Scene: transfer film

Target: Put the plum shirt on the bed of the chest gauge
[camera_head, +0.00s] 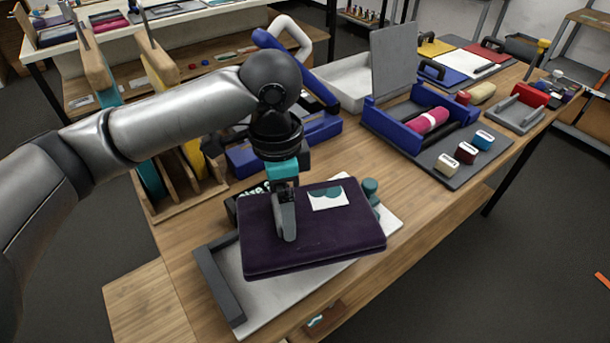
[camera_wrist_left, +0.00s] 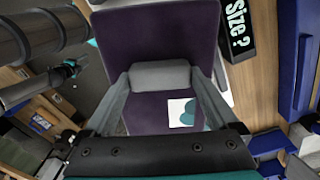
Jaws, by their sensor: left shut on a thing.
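The plum shirt (camera_head: 340,235) is a folded dark purple slab with a white and teal label. It also fills the middle of the left wrist view (camera_wrist_left: 150,40). My left gripper (camera_head: 286,236) is shut on it, with the fingers near its left part. The chest gauge has a pale flat bed (camera_head: 245,300), a dark grey stop (camera_head: 218,285) at the left and a teal knob (camera_head: 370,188) at the right. The shirt is over the bed and hides much of it; I cannot tell whether they touch. My right gripper (camera_wrist_left: 70,68) appears small in the left wrist view, its jaws unclear.
A black "size ?" sign (camera_wrist_left: 237,28) stands just behind the gauge. Upright dividers in a wooden rack (camera_head: 190,205) are at the left. Blue trays (camera_head: 405,125) and small stamp-like blocks (camera_head: 466,152) are further back right. The table's front edge is close to the gauge.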

